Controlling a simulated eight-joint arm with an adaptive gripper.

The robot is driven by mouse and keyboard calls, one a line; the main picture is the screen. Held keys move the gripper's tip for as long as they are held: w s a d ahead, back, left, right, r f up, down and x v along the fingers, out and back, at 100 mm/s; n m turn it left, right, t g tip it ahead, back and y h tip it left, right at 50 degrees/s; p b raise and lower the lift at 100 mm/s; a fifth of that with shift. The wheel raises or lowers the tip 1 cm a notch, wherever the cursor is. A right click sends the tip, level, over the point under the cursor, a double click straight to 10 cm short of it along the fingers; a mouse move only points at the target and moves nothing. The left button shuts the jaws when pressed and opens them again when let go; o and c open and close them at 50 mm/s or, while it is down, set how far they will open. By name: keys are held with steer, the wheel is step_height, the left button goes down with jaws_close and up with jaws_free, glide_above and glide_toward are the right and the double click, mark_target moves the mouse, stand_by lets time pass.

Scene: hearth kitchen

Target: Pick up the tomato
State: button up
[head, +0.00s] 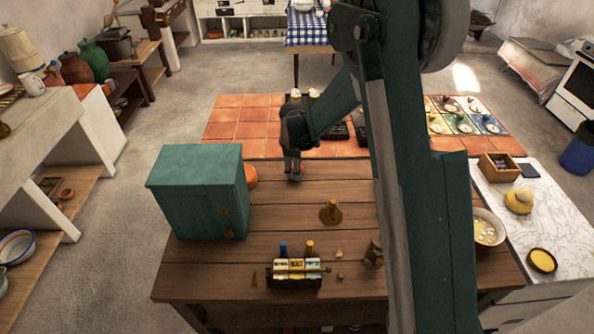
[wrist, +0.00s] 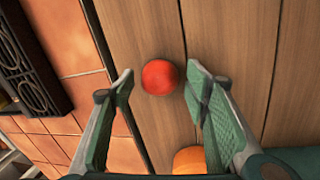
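The tomato (wrist: 159,77) is a round red ball on the brown wooden table (wrist: 225,30) in the wrist view, near the table's edge. My gripper (wrist: 160,84) is open, with one finger to each side of the tomato in the picture. I cannot tell whether the fingertips are down at its height; no contact shows. In the head view my gripper (head: 293,172) points down over the far part of the table, and the tomato is mostly hidden there by the fingers.
An orange round thing (wrist: 190,160) sits close by my gripper, beside a teal box (head: 198,190). A dark bottle-like thing (head: 331,212) and a small bottle rack (head: 295,273) stand nearer. A terracotta-tiled counter (head: 240,118) with dark grates adjoins the far edge.

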steer(key=c, duration=0.9)
steer(key=shift+r, duration=0.1)
steer(key=shift+r+p, duration=0.6)
steer(key=shift+r, duration=4.3)
